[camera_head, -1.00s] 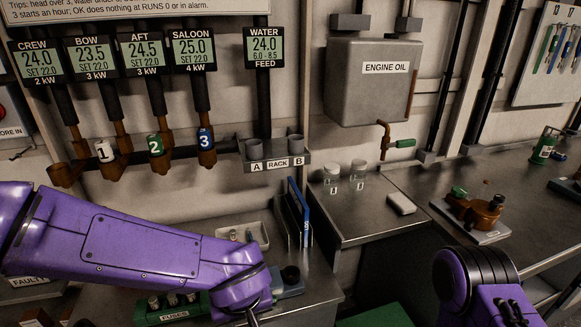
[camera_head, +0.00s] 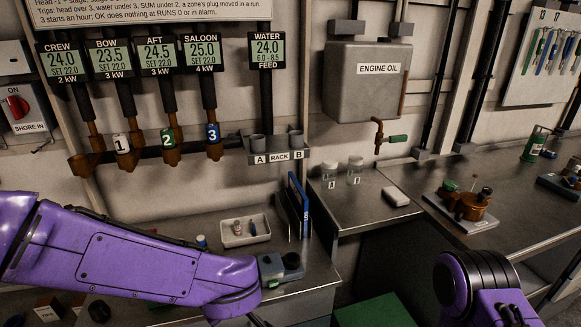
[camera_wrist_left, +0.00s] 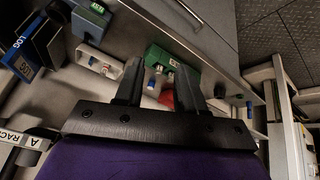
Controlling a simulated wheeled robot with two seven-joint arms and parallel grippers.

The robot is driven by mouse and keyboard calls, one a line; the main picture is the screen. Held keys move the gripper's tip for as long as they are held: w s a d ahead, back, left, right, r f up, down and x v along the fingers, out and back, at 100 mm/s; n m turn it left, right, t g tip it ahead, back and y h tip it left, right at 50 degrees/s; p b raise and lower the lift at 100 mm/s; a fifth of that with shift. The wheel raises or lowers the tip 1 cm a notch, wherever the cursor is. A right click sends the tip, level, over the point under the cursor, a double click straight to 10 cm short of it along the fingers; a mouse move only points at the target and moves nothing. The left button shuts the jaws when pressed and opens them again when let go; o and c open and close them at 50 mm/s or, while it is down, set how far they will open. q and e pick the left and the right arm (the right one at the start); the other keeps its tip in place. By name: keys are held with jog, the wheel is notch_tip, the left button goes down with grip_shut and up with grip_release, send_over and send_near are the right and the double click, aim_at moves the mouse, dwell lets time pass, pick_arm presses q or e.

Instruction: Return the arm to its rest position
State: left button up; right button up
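My left arm (camera_head: 130,255) is purple and reaches in from the left over the front of the bench in the head view. Its gripper is out of sight there, at or below the lower edge. In the left wrist view, the left gripper (camera_wrist_left: 160,85) has its two dark fingers apart, with nothing held between them. A green block (camera_wrist_left: 172,68) and a small red thing (camera_wrist_left: 167,98) show beyond the fingers on the bench. My right arm (camera_head: 475,285) is at the bottom right of the head view; its gripper is not in view.
A white tray (camera_head: 232,241) with small items, a grey-blue device (camera_head: 283,280) and a blue LOG folder (camera_head: 299,205) stand near the left arm. Zone plugs and rack A/B (camera_head: 278,157) are on the wall behind. A copper-coloured pump (camera_head: 468,207) sits on the right bench.

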pick_arm(q)
jog(key=s+a+f+n+t+y+b, duration=0.1)
jog(key=a+f+b, duration=0.1)
jog(key=a+f, duration=0.35)
jog(key=a+f+t+b, duration=0.1)
jog(key=a+f, duration=0.2)
jog(key=f, duration=0.5)
jog(key=s+a+f+n+y+b, duration=0.1)
jog(key=a+f+b, duration=0.1)
jog(key=a+f, duration=0.35)
jog(key=s+a+f+m+g+b, duration=0.1)
jog(key=s+a+f+g+b, duration=0.1)
jog(key=s+f, duration=0.7)
jog(key=s+a+f+m+g+h+b, duration=0.1)
jog(key=s+a+f+m+b, duration=0.1)
jog(key=s+f, duration=0.8)
jog(key=shift+a+f+m+g+b, duration=0.2)
jog(key=shift+f+m+g+b, duration=0.1)
jog(key=shift+f+g+b, duration=0.2)
jog(key=shift+s, duration=0.1)
